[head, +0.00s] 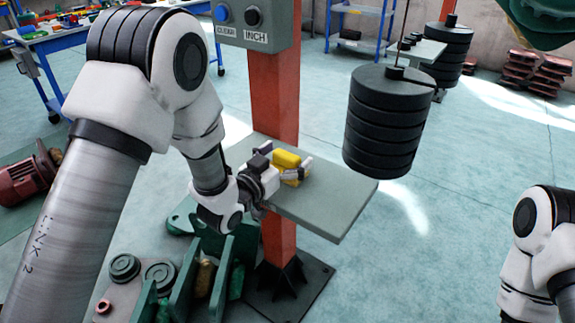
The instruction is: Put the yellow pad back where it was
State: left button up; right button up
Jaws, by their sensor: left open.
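The yellow pad (286,159) is on the grey-green shelf (322,207) fixed to the orange post. My left gripper (290,172) reaches in from the left at shelf height. Its fingers are open around or beside the pad; the exact contact is too small to tell. The gripper hides part of the pad's lower side. Of my right arm, only white links show at the right edge; its gripper is out of view.
A hanging stack of black weights (388,120) is right of the shelf. A control box (256,22) with a blue button sits above on the orange post (274,90). Below are green slotted holders (232,265) and round weights (125,267). A red motor (28,175) lies at left.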

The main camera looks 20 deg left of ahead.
pick_arm(q)
jog(key=shift+s+r, duration=0.1)
jog(key=shift+s, duration=0.1)
jog(key=c, duration=1.2)
jog(key=shift+c, duration=0.6)
